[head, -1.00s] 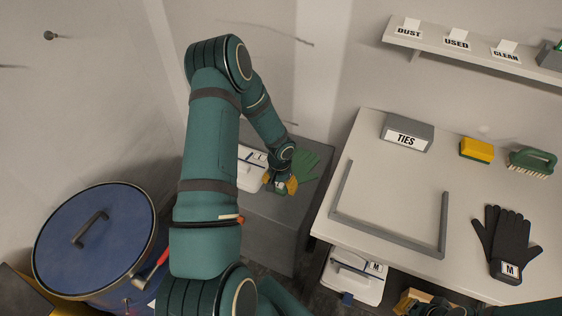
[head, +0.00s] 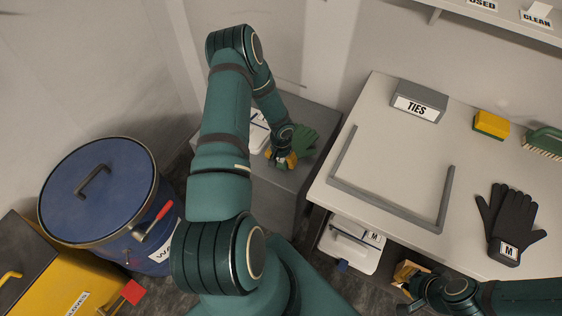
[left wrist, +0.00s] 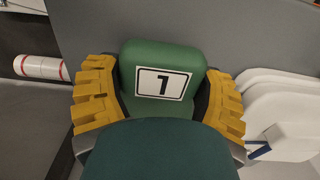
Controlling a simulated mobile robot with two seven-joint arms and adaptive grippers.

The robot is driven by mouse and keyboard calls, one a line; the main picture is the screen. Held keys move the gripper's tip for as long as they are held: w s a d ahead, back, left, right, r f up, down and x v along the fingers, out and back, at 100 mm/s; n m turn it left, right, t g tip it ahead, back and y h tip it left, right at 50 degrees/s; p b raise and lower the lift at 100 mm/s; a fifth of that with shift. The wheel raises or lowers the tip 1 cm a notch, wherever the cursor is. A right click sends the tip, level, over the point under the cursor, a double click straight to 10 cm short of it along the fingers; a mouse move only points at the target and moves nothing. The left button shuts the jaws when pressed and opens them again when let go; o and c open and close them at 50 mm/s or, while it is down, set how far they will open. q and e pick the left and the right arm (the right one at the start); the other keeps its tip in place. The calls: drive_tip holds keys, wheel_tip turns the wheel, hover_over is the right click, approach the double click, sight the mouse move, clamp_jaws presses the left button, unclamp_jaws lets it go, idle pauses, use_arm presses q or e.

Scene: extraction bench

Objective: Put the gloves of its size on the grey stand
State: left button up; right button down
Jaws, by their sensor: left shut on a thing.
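The green gloves (head: 306,142) are at the grey stand (head: 315,110) at the back, in the head view. My left gripper (head: 283,160) is over the stand and shut on them. In the left wrist view the green piece (left wrist: 163,55) sits between the yellow fingers, with a label like an upside-down L. Whether the gloves touch the stand is unclear. Black gloves (head: 507,222) marked M lie on the white table (head: 400,150). My right gripper (head: 408,285) is low at the table's front edge, partly hidden; its opening is unclear.
The table holds a grey three-sided frame (head: 438,212), a TIES box (head: 418,102), a yellow sponge (head: 490,125) and a brush (head: 545,140). A blue drum (head: 95,190) stands left.

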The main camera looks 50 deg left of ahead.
use_arm(q)
drive_tip(key=shift+f, duration=0.95)
drive_tip(key=shift+r, duration=0.1)
drive_tip(key=o, duration=1.1)
drive_tip(key=shift+o, duration=0.2)
wheel_tip(320, 180, up, 12)
drive_tip(key=shift+d+r+p, duration=0.1)
drive_tip(key=shift+p, duration=0.9)
